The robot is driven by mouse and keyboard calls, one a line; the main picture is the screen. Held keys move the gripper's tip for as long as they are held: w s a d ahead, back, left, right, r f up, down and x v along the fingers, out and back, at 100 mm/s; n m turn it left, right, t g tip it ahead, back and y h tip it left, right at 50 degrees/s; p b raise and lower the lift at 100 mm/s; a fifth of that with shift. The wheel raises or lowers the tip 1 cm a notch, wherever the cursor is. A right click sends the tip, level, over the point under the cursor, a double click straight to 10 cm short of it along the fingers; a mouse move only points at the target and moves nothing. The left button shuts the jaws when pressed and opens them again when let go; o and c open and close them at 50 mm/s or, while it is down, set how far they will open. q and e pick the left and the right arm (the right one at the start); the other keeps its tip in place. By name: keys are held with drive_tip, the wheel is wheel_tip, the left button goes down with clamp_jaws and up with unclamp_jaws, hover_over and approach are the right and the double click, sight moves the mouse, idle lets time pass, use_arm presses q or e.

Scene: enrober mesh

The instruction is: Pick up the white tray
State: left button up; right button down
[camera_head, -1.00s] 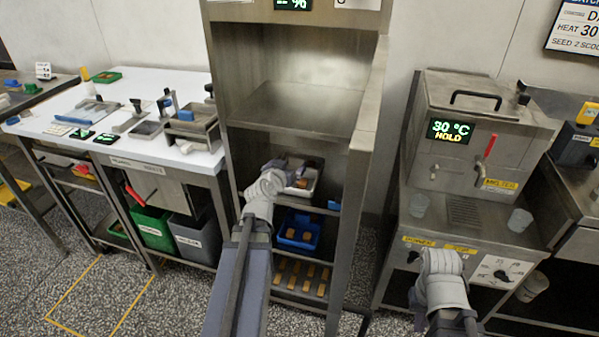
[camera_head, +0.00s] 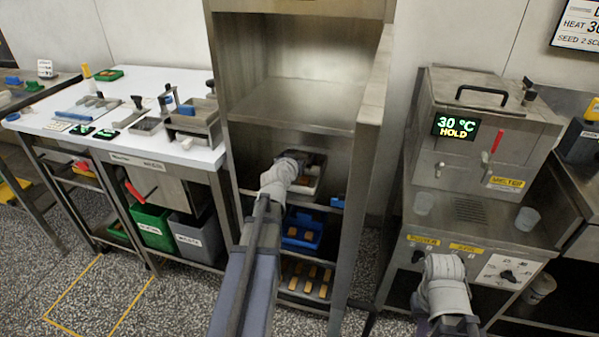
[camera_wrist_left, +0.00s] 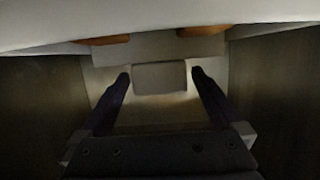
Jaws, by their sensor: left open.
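The white tray (camera_head: 317,183) sits on a middle shelf of the tall steel rack, with brownish pieces in it. My left gripper (camera_head: 292,159) is inside the shelf opening at the tray's left side, and its fingertips are hidden there. In the left wrist view the left gripper (camera_wrist_left: 160,75) is open. A pale block shows between its two dark fingers, and a broad white edge and orange-brown pieces lie beyond; I cannot tell which part is the tray's wall. My right arm's wrist shows at lower right by the machine; its fingers (camera_head: 448,325) are not clear.
A blue bin (camera_head: 301,232) with brown pieces stands on the shelf below, and more pieces lie on the lowest shelf. The rack's steel side post (camera_head: 358,190) is close on the right. A melter (camera_head: 480,140) stands further right, a white worktable (camera_head: 75,112) on the left.

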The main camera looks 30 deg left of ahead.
use_arm(q)
clamp_jaws()
idle(0.7)
